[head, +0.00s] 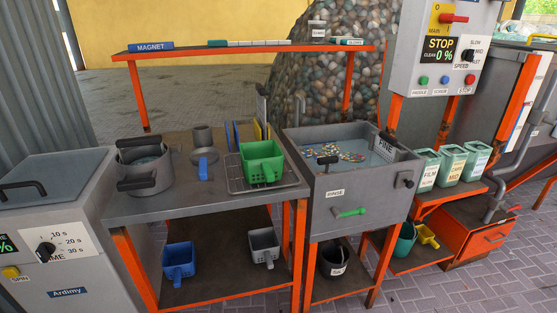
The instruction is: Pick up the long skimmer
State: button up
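I cannot pick out a long skimmer with certainty. A thin grey mesh piece (261,107) stands upright behind the work table, partly hidden by panels, and I cannot tell what it is. My gripper is not in view.
The grey work table (185,205) bears a grey pot (144,178), a green basket (262,161) and a small blue item (203,168). Right of it stand the rinse sink (335,200), labelled tubs (450,165) and a control panel (445,50). Paved floor lies in front.

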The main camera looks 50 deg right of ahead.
aim_at(204, 162)
jog(key=i+j+z, duration=0.15)
jog(key=j+z, duration=0.15)
jog(key=j, duration=0.25)
jog(key=i+z, duration=0.1)
jog(key=z, duration=0.75)
jog(key=i+j+z, duration=0.1)
jog(key=z, duration=0.35)
jog(key=i+j, duration=0.25)
